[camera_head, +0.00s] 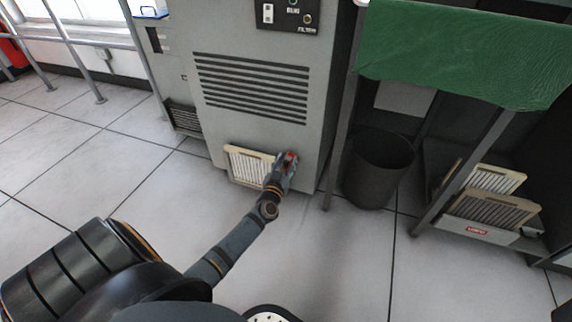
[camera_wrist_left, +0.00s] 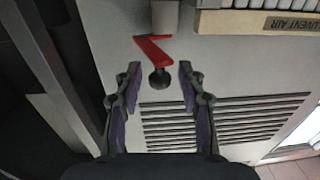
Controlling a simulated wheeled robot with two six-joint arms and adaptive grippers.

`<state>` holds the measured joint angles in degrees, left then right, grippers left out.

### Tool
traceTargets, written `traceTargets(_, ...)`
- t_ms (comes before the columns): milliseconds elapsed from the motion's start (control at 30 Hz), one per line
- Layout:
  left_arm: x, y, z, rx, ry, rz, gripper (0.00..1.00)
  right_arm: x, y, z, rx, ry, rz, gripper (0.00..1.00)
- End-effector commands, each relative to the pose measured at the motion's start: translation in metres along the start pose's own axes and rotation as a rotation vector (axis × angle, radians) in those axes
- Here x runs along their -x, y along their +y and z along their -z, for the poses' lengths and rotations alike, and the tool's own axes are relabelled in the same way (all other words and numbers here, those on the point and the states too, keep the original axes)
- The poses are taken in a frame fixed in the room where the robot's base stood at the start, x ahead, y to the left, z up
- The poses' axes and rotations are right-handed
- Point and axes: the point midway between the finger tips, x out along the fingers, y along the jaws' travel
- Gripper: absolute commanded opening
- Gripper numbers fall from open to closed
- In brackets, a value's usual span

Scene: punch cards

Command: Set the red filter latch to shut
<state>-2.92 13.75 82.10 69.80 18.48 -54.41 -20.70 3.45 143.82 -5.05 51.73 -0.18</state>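The red filter latch (camera_wrist_left: 152,50) is a bent red lever on the grey cabinet face, with a dark round knob (camera_wrist_left: 159,78) at its end. In the left wrist view the knob sits between the two fingers of my left gripper (camera_wrist_left: 158,84), with a gap on each side. My left gripper (camera_head: 288,160) is open at the lower front of the cabinet. In the head view it covers most of the latch, leaving a bit of red in sight. My right gripper is not in view.
A cream-framed filter (camera_head: 248,166) sits in the cabinet (camera_head: 262,140) beside the latch. A dark bin (camera_head: 378,168) stands right of the cabinet. Further right, a table with a green cloth (camera_head: 460,50) stands over more filters (camera_head: 490,205). The floor in front is clear.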

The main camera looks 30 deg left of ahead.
Motion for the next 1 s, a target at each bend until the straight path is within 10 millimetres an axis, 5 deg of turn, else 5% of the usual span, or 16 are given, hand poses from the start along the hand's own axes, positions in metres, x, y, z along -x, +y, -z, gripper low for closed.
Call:
traceTargets(167, 0.0, -0.0001, 0.0001, 0.0, -0.001, 0.0, 0.4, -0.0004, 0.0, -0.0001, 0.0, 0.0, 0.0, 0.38)
traceTargets(500, 0.0003, -0.0001, 0.0, 0.0, -0.001, 0.0, 0.0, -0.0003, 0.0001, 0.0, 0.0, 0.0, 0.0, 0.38)
traceTargets(1000, 0.0033, -0.0017, -0.0024, -0.002, -0.002, -0.02, 0.0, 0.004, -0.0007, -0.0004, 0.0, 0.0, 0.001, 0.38)
